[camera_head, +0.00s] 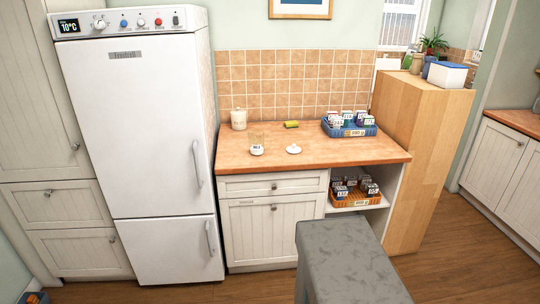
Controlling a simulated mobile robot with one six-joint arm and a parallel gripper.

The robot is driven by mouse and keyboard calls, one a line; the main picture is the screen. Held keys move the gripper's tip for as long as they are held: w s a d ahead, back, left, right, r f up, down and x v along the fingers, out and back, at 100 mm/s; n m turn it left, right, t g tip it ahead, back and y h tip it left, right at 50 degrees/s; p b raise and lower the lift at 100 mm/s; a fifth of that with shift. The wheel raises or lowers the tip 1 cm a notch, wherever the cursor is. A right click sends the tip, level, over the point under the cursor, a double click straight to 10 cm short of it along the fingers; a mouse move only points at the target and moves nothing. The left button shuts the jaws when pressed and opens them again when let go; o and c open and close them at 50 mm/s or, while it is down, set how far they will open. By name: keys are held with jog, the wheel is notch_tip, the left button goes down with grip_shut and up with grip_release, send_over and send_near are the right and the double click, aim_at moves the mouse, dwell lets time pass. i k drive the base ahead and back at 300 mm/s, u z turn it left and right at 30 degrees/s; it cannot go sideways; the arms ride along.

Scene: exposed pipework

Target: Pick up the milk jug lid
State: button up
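A small white lid-like piece (293,149) with a raised middle lies on the wooden countertop (350,151), near the middle. It is the likeliest milk jug lid, but it is too small to be sure. A clear glass vessel (257,139) with a white label stands to its left. A white lidded canister (239,119) stands further back, by the fridge. My gripper is not in view.
A blue crate (371,131) of labelled jars stands on the counter's right; an orange crate (353,202) is on the shelf below. A yellow-green sponge (291,124) lies behind the lid. The white fridge (135,140) borders the left, a tall wooden cabinet (429,150) the right.

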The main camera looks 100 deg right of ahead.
aim_at(294, 150)
jog(key=u, duration=0.8)
jog(key=k, duration=2.7)
jog(key=z, duration=1.45)
